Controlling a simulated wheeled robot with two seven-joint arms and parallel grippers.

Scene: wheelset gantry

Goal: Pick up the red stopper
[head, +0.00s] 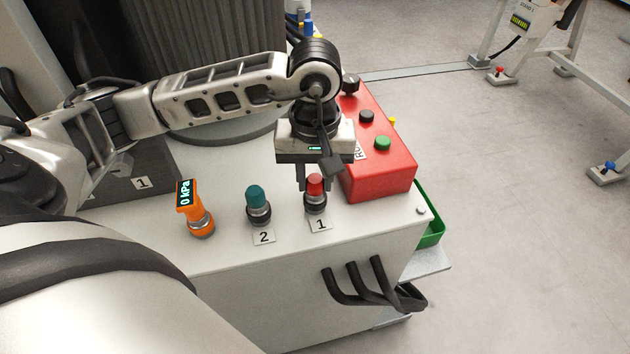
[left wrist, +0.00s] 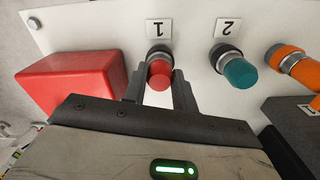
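The red stopper (head: 316,184) stands upright in a dark and metal fitting behind the label 1 on the white cabinet top. It also shows in the left wrist view (left wrist: 160,75). My left gripper (head: 315,188) points down over it. In the left wrist view the left gripper's fingers (left wrist: 160,80) are open, one on each side of the stopper. A gap seems to show beside the red cap, and contact is not clear. My right gripper is not in view.
A teal stopper (head: 258,196) stands at label 2, with an orange gauge (head: 193,207) reading 0 kPa to its left. A red button box (head: 380,172) stands close on the right. Black hooks (head: 350,282) stick out from the cabinet front. A green tray (head: 432,238) is beyond the right edge.

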